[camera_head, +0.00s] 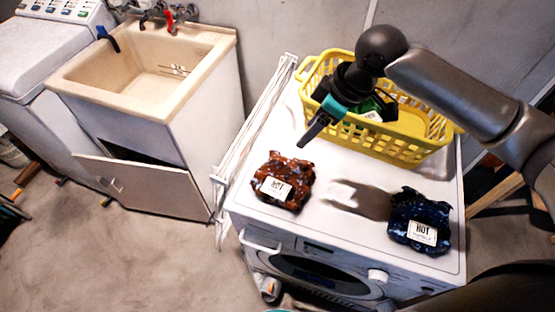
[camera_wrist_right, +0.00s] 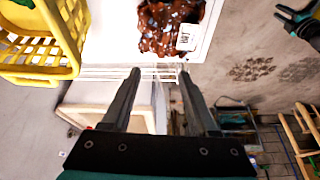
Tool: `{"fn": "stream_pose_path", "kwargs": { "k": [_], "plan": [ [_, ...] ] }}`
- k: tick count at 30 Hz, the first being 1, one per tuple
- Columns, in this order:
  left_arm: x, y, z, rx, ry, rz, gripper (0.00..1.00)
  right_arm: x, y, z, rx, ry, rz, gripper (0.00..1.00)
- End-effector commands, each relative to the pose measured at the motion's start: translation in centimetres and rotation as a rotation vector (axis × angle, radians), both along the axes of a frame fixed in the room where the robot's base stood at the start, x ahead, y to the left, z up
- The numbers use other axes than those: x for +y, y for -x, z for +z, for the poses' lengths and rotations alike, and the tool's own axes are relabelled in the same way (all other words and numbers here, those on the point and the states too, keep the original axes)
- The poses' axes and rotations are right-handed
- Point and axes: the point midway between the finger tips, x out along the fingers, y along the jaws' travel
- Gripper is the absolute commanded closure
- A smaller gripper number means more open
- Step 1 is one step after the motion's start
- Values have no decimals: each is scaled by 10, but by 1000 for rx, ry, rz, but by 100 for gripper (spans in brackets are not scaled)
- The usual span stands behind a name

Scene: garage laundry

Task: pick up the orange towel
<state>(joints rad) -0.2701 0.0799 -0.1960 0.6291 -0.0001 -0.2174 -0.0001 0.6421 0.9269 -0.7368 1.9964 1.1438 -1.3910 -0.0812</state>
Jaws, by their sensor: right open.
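The orange towel (camera_head: 283,180) is a crumpled, brownish-orange bundle with a white label. It lies on the left part of the white machine's top. In the right wrist view the towel (camera_wrist_right: 165,28) shows at the top, beyond the fingertips and partly cut off. My right gripper (camera_head: 312,130) is open and empty, above and behind the towel in the head view. Its two spread fingers (camera_wrist_right: 158,72) show in the wrist view with nothing between them. A small dark-and-teal part of what looks like my left gripper (camera_wrist_right: 290,17) shows at the wrist view's upper right edge.
A yellow basket (camera_head: 395,145) with something green inside stands at the back of the machine top (camera_head: 330,225). A dark blue labelled bundle (camera_head: 420,222) lies at right. A white drying rack (camera_head: 247,145) stands by the machine's left side, next to a sink (camera_head: 150,65).

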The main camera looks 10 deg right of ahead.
Motion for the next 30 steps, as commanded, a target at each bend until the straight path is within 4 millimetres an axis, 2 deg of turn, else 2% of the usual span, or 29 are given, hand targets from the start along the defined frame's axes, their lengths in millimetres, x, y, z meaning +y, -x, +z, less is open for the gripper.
{"fn": "stream_pose_path", "kwargs": {
  "k": [2,9,11,17,21,24,30],
  "plan": [
    [0,2,-2,3,-1,0,66,2,-1,-8,6,-1,-1,40],
    [2,40,-12,62,-4,-1,66,17,-13,-55,6,-1,-1,40],
    [2,44,-14,69,-5,-1,66,20,-16,-66,5,-2,-1,40],
    [1,39,-17,60,-3,-4,66,28,-22,-89,2,-1,0,40],
    [0,26,-17,40,-2,-5,66,30,-24,-95,1,-1,-1,40],
    [-1,20,-18,29,0,-5,66,33,-25,-108,4,1,0,40],
    [-1,20,-23,29,0,-5,66,41,-31,-135,1,0,0,40]
  ]
}}
